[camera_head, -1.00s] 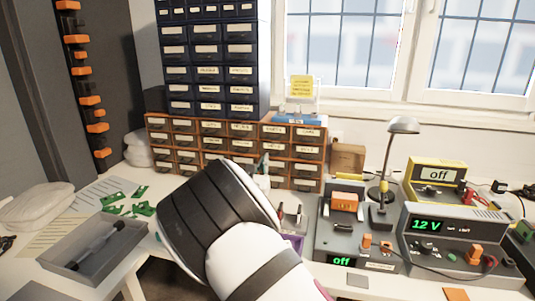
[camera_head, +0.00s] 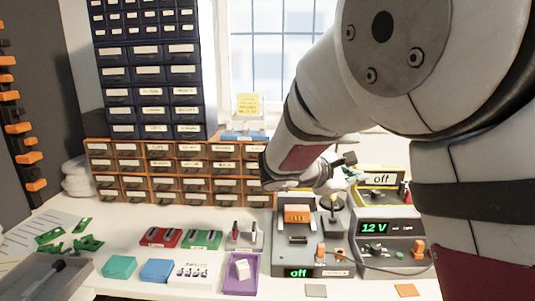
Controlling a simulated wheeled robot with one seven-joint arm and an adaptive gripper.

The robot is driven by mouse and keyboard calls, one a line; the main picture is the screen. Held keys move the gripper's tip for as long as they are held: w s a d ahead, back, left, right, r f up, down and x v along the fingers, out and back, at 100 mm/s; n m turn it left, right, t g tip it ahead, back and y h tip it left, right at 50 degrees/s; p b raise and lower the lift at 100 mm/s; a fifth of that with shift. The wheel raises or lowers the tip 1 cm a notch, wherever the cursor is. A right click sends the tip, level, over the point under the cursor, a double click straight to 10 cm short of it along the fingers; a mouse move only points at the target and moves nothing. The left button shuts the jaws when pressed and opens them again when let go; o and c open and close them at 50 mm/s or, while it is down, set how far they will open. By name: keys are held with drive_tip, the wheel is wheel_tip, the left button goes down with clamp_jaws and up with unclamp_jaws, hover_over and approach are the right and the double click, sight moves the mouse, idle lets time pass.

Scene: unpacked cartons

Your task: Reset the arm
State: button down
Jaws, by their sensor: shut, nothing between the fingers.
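My arm fills the right side of the view. It comes in from the right edge and bends down to the left, with its wrist above the bench in front of the orange drawers. My gripper (camera_head: 343,160) is small and dark at the end of the wrist, near the yellow-framed box and above the grey power units. It is shut and holds nothing. The fingertips are hard to make out. My arm hides much of the window and most of the desk lamp.
Orange drawers (camera_head: 168,181) stand under dark blue drawers (camera_head: 150,73). A purple tray (camera_head: 242,286), a blue box (camera_head: 157,271), a teal box (camera_head: 119,267) and a grey tray (camera_head: 25,290) lie in front. A 12 V unit (camera_head: 385,228) and an off unit (camera_head: 310,245) stand right. Green boards (camera_head: 75,245) lie left.

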drive_tip(key=s+d+m+g+y, duration=0.2)
drive_tip(key=s+d+m+g, duration=0.15)
drive_tip(key=s, duration=0.65)
drive_tip(key=s+d+m+g+y, duration=0.25)
drive_tip(key=s+d+m, duration=0.25)
drive_tip(key=s, duration=0.6)
drive_tip(key=s+a+f+m+y, duration=0.25)
drive_tip(key=s+a+y, duration=0.2)
drive_tip(key=s, duration=0.55)
drive_tip(key=s+a+f+m+y, duration=0.2)
drive_tip(key=s+a+m+y, duration=0.15)
drive_tip(key=s+a, duration=0.45)
wheel_tip(320, 180, up, 15)
drive_tip(key=s+d+t+p, duration=0.2)
drive_tip(key=p, duration=1.1)
drive_tip(key=shift+d+m+t, duration=0.3)
drive_tip(key=shift+d+m, duration=0.05)
